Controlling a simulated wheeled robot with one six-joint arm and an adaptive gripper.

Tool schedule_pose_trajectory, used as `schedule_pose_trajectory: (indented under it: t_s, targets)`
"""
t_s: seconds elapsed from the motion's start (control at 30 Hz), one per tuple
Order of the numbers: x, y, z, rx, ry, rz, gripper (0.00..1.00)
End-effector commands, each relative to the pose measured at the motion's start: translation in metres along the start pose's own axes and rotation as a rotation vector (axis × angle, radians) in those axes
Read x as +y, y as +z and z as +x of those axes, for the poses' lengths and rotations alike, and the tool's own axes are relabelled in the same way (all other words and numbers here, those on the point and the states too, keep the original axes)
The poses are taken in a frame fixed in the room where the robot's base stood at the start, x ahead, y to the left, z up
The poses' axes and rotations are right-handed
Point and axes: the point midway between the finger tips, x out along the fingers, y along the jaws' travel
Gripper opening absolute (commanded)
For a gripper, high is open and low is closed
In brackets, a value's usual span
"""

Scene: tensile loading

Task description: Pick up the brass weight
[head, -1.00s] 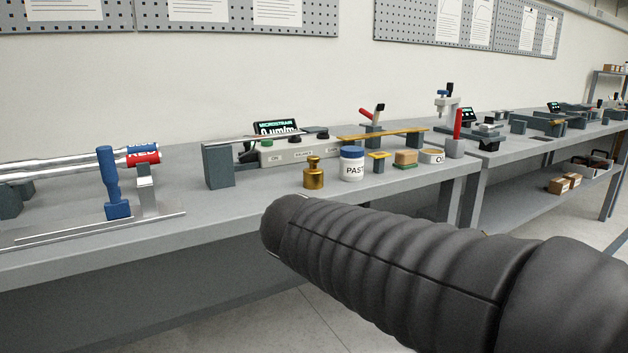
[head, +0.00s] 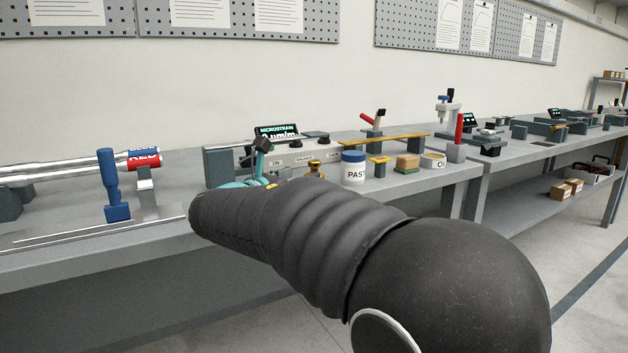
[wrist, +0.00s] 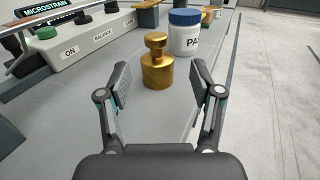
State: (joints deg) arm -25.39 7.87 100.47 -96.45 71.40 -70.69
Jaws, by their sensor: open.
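The brass weight (wrist: 157,66) stands upright on the grey bench in the wrist view, a gold cylinder with a narrow neck and knob on top. In the head view only its upper part (head: 316,168) shows above my dark arm, which hides the rest. My gripper (wrist: 158,84) is open and empty in the wrist view, its two fingers spread to the left and right just short of the weight. In the head view part of my gripper (head: 259,160) shows beyond the arm, to the left of the weight.
A white paste jar (wrist: 185,34) with a blue lid stands close behind and right of the weight. The strain meter box (wrist: 75,45) with knobs lies to the left. The bench's edge (wrist: 225,75) runs along the right. A yellow-topped block (head: 379,166) stands beyond the jar.

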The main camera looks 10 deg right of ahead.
Motion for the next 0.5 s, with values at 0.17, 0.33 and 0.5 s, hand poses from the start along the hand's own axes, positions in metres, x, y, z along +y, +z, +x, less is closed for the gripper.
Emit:
schedule_pose_trajectory:
  t_s: [0.17,0.33,0.5]
  targets:
    - [0.0,0.0,0.017,0.0,-0.001,0.0,0.65]
    - [0.0,0.0,0.024,0.0,-0.001,0.001,0.65]
    - [0.003,-0.002,0.043,0.001,-0.003,0.001,0.65]
